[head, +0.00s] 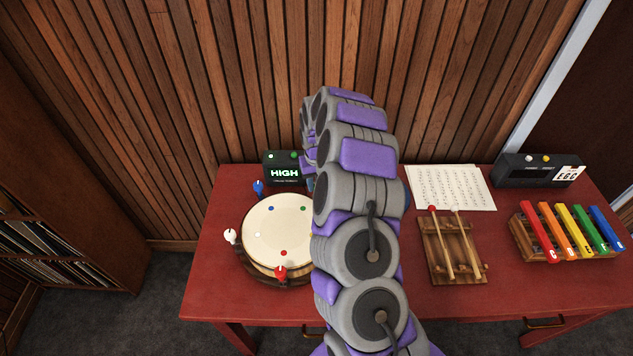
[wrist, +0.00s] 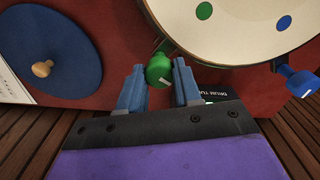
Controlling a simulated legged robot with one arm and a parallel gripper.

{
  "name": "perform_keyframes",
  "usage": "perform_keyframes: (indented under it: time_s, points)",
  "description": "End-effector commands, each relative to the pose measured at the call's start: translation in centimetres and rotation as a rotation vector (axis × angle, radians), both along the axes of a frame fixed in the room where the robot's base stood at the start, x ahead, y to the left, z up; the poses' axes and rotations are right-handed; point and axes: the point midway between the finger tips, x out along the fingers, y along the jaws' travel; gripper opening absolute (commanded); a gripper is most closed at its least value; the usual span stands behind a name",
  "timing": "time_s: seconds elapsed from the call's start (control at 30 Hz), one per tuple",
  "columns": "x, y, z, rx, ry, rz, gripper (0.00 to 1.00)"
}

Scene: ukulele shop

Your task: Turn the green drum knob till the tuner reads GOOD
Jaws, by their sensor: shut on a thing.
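The drum (head: 278,232) stands at the left of the red table, with blue, white and red knobs showing on its rim. The green drum knob (wrist: 158,72) is hidden behind my arm in the head view. In the wrist view it sits between the two blue fingers of my gripper (wrist: 159,85), which is shut on it; a pale mark shows on the knob. The tuner (head: 285,172) stands behind the drum and its screen reads HIGH. Part of the tuner's label shows in the wrist view (wrist: 222,96). My gripper is hidden in the head view.
A blue disc with a wooden peg (wrist: 42,68) lies beside the green knob. The drum's blue knob (wrist: 299,80) is to the right. A music sheet (head: 450,187), mallets on a wooden rack (head: 441,262), a coloured xylophone (head: 567,232) and a second device (head: 520,172) occupy the table's right.

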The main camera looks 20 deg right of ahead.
Motion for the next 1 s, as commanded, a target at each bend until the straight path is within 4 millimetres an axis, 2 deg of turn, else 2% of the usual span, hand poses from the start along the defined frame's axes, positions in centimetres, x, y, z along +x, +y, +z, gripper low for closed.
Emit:
perform_keyframes:
  time_s: [0.17,0.2,0.43,0.77,0.87,1.0]
  points:
    - [-0.1,0.0,-0.1,0.001,0.002,-0.001,0.03]
    - [-0.1,0.0,-0.1,0.001,0.002,-0.002,0.35]
    - [0.0,0.0,0.0,0.000,0.001,-0.002,0.57]
    - [0.0,0.0,0.4,0.000,-0.001,-0.002,0.59]
    - [0.1,0.0,1.5,0.001,-0.003,-0.003,0.59]
    - [0.2,-0.1,4.2,0.000,-0.006,-0.004,0.59]
